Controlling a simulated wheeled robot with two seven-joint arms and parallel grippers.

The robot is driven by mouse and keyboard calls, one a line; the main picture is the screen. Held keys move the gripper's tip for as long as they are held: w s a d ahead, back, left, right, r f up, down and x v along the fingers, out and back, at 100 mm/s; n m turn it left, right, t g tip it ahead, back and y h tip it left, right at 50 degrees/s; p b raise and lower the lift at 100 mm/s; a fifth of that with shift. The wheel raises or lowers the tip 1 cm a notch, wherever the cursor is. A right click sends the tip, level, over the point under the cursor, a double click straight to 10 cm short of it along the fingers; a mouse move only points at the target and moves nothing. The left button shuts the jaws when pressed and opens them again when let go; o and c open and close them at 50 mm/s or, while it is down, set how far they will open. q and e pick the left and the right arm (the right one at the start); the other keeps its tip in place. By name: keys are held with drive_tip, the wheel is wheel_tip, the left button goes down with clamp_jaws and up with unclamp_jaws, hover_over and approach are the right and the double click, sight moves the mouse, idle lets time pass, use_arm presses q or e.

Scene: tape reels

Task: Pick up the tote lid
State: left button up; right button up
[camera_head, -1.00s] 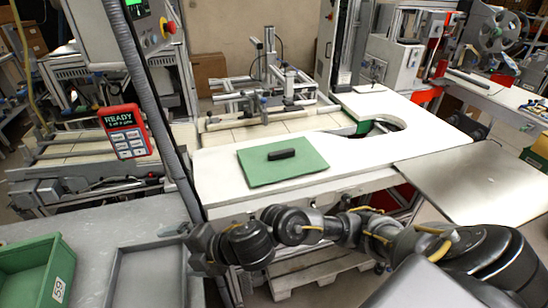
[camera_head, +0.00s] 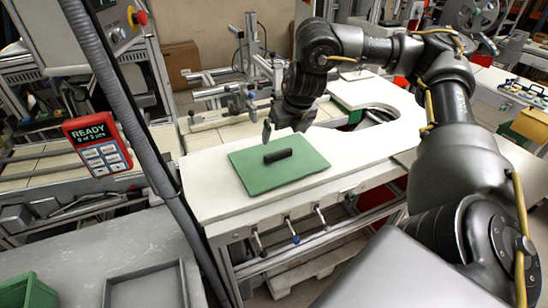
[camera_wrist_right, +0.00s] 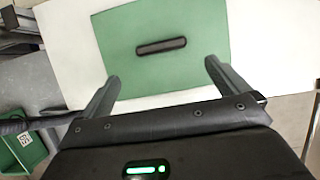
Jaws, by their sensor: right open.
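The tote lid (camera_head: 300,175) is a flat green rectangle with a dark bar handle (camera_head: 278,155) across its middle. It lies on the white table, and it also shows in the right wrist view (camera_wrist_right: 165,72). My right gripper (camera_head: 283,134) is above the far edge of the lid, apart from the handle. In the right wrist view its two fingers (camera_wrist_right: 160,78) are spread and empty, with the handle (camera_wrist_right: 161,46) ahead of them. My left gripper is not in view.
The white table (camera_head: 225,205) has bare room around the lid. A green tote (camera_head: 28,291) stands at the lower left by a grey tray (camera_head: 145,288). A dark conduit and a red READY panel (camera_head: 98,145) are left of the table. A metal frame stands behind.

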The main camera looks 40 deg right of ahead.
drive_tip(key=b, duration=0.2)
approach(278, 152)
drive_tip(key=x, duration=0.2)
drive_tip(key=shift+w+a+f, duration=0.1)
drive_tip(key=shift+w+f, duration=0.05)
drive_tip(key=shift+f, duration=0.25)
drive_tip(key=shift+w+f, duration=0.2)
drive_tip(key=shift+f, duration=0.15)
drive_tip(key=b+x, duration=0.1)
drive_tip(key=x, duration=0.3)
drive_tip(key=shift+s+d+f+b, duration=0.1)
drive_tip(key=shift+d+f+b, duration=0.1)
drive_tip(key=shift+f+b, duration=0.15)
drive_tip(key=shift+f, duration=0.25)
drive_tip(key=shift+r, duration=0.1)
